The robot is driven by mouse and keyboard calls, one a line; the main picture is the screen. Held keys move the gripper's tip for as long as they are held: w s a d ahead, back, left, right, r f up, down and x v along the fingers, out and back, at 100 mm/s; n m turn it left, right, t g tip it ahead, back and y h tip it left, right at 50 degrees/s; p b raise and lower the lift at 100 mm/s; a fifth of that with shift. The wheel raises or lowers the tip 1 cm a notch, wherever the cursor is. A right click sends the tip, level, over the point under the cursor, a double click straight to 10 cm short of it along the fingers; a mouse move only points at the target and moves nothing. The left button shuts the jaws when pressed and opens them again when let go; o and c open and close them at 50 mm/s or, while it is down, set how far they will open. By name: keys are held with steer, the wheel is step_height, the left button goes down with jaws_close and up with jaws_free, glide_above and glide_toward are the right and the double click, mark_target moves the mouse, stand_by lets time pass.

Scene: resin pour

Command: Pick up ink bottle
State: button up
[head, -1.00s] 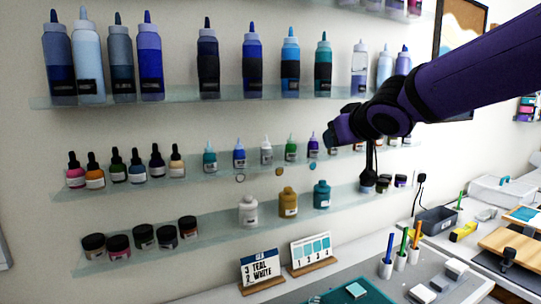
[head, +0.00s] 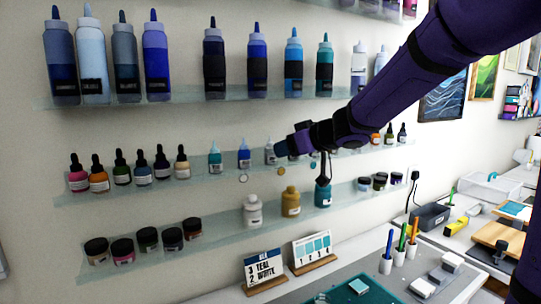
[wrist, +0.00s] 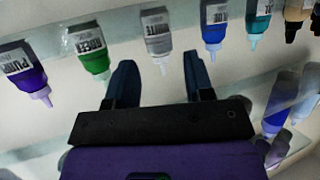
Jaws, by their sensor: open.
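A row of small bottles with pointed nozzles stands on the middle glass shelf: a teal bottle (head: 215,160), a blue bottle (head: 244,158) and a white bottle (head: 269,153). Which is the ink bottle I cannot tell. My gripper (head: 279,149) is at the white bottle and partly hides the row to its right. In the wrist view, which is upside down, my open fingers (wrist: 158,62) point at the white bottle (wrist: 157,33); its nozzle lies between them and nothing is held. The green bottle (wrist: 88,50) and purple bottle (wrist: 22,68) are on one side, blue (wrist: 214,28) on the other.
Dropper bottles (head: 141,168) stand left on the same shelf. Large squeeze bottles (head: 256,65) line the shelf above. Jars (head: 146,239) and squat bottles (head: 290,202) stand on the shelf below.

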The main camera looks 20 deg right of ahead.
mark_target(270, 150)
steer(key=shift+x, duration=2.8)
steer(key=shift+d+f, duration=0.1)
steer(key=shift+d, duration=0.05)
steer(key=c, duration=0.7)
